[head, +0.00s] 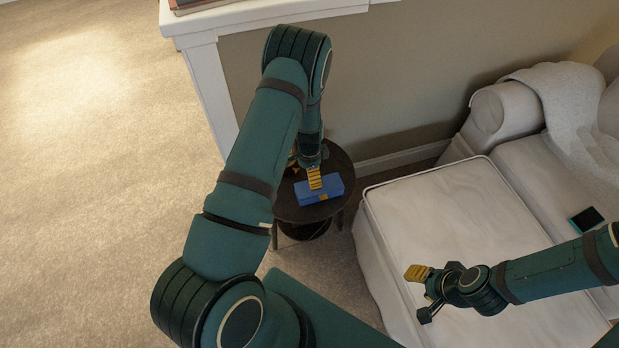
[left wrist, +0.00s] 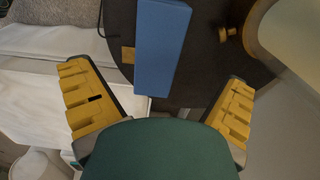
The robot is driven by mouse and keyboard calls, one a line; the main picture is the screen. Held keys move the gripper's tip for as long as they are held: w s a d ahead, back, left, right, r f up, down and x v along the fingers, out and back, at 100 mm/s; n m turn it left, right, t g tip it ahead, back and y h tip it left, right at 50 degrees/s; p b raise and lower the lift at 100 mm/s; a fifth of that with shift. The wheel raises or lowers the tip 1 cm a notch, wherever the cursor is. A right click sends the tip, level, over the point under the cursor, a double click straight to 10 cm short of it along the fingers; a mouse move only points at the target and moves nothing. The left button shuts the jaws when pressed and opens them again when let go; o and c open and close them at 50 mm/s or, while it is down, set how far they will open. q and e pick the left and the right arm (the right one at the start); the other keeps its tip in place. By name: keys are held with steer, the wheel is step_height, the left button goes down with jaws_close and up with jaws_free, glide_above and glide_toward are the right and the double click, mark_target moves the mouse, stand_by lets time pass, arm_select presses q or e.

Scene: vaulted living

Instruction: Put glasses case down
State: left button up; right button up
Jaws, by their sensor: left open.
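My left gripper (head: 314,178) is just over the case. In the left wrist view the case (left wrist: 161,45) lies between and beyond the spread yellow fingers of my left gripper (left wrist: 160,105), with clear gaps on both sides. The left gripper is open and holds nothing. My right gripper (head: 420,290) is over the pale sofa, away from the table; its jaw opening is unclear.
A pale sofa (head: 440,215) stands right of the table, with a dark tablet-like device (head: 586,220) on it. A white-trimmed half wall (head: 205,80) rises behind the table. Carpet (head: 80,200) is clear at left.

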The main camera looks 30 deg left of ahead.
arm_select(q)
steer(key=s+d+r+n+h, duration=0.2)
steer(key=s+d+r+n, duration=0.1)
steer(key=s+d, duration=0.5)
steer(key=s+d+r+n+t+h, duration=0.1)
steer(key=s+d+r+n, duration=0.3)
steer(key=s+d, duration=0.5)
steer(key=d+n, duration=0.2)
steer(key=d, duration=0.3)
steer(key=shift+s+r+n+t+h, duration=0.2)
steer(key=shift+r+n+t+h, duration=0.1)
steer(key=shift+h, duration=0.1)
